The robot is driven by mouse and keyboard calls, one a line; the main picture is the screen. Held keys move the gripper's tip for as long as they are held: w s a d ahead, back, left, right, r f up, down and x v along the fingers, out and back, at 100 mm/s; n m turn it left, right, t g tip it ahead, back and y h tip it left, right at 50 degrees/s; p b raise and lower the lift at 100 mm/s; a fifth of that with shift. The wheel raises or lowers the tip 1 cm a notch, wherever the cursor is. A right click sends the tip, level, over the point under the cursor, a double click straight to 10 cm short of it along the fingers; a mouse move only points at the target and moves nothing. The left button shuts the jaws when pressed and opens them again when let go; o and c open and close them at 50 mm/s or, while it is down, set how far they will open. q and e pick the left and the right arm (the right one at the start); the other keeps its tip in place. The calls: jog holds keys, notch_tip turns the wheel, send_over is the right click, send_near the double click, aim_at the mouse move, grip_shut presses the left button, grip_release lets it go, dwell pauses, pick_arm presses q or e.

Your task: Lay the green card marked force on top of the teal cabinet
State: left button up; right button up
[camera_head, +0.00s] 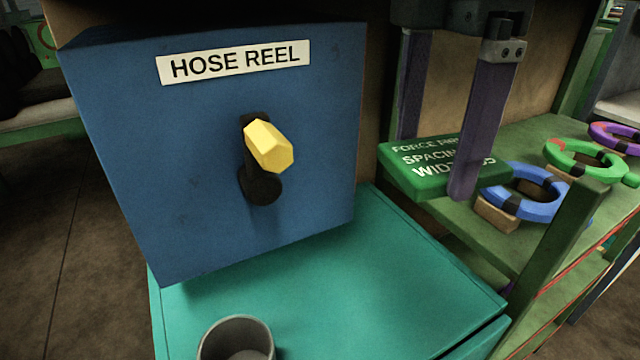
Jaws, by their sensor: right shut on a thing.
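The green card (420,157) is a thick block with white text that begins "FORCE"; part of the text is hidden by a finger. My right gripper (436,168) comes down from above with one purple finger on each side of the card and is shut on it. The card is at the left end of the green shelf, close to the teal cabinet's right side; I cannot tell whether it touches the shelf. The teal cabinet (350,290) is at the bottom centre, with bare top in its middle and right. My left gripper is not in view.
A blue box (190,150) labelled "HOSE REEL", with a yellow-handled lever (268,147), stands at the back of the teal top. A grey cup (236,340) stands at its front left. Blue (535,208), green (590,160) and purple (615,135) rings lie on the shelf (530,135). A green post (565,240) rises at its front.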

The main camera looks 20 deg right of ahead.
aim_at(424, 151)
jog(key=f+n+b, duration=0.1)
jog(key=w+f+n+b, duration=0.1)
jog(key=f+b, duration=0.1)
jog(key=shift+d+f, duration=0.1)
jog(key=shift+f, duration=0.2)
jog(key=shift+f+b, duration=0.3)
jog(key=shift+n, duration=0.3)
notch_tip(424, 151, down, 14)
jog(key=shift+f+b, duration=0.1)
jog(key=shift+b, duration=0.8)
notch_tip(424, 151, down, 4)
jog(key=shift+f+b, duration=0.1)
jog(key=shift+b, duration=0.25)
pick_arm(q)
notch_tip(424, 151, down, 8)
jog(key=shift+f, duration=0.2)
pick_arm(e)
jog(key=shift+f, duration=0.4)
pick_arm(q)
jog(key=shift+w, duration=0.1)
pick_arm(e)
jog(key=o, duration=1.1)
jog(key=shift+f, duration=0.1)
